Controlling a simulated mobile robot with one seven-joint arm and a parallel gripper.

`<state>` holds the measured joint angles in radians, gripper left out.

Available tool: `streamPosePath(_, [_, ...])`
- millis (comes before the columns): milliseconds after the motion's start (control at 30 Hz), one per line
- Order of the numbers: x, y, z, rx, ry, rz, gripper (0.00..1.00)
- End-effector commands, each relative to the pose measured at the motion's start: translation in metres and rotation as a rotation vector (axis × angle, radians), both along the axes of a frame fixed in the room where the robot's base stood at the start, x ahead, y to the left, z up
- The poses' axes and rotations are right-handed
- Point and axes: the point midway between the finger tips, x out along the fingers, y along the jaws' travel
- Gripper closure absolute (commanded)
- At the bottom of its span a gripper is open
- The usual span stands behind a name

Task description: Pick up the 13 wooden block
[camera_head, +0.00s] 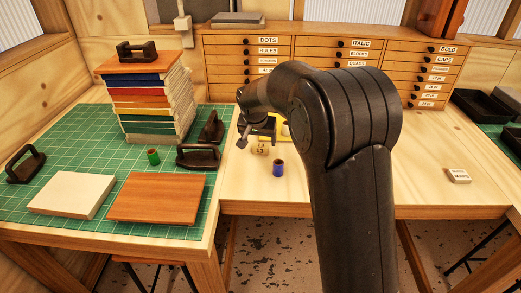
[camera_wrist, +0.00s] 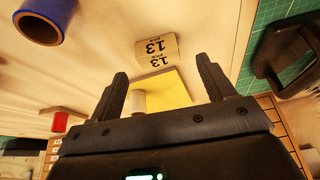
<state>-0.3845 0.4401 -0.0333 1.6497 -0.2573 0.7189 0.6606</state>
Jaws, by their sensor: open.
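The 13 wooden block (camera_head: 260,150) is a small pale block on the wooden table, just right of the green mat. In the wrist view the block (camera_wrist: 157,52) shows a black 13 on two faces. It lies just beyond the fingertips, roughly centred between them, and is not between the fingers. My gripper (camera_wrist: 160,72) is open and empty. In the head view my gripper (camera_head: 258,132) is close to the block on its far side, partly hidden by my arm.
A blue roll (camera_head: 278,169) stands near the block.

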Motion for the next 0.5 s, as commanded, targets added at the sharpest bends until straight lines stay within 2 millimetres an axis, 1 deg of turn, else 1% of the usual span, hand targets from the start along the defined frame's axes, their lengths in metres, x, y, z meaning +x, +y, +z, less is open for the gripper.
streamPosePath(33, [0.001,-0.001,-0.009,-0.001,0.004,-0.001,0.25])
streamPosePath(200, [0.009,-0.003,-0.033,-0.001,0.003,-0.002,0.25])
streamPosePath(300, [0.012,-0.003,-0.038,-0.001,0.001,0.000,0.25])
streamPosePath(467, [0.012,-0.003,-0.038,0.000,0.000,0.000,0.25])
streamPosePath(500, [0.012,-0.003,-0.038,0.000,0.000,0.000,0.27])
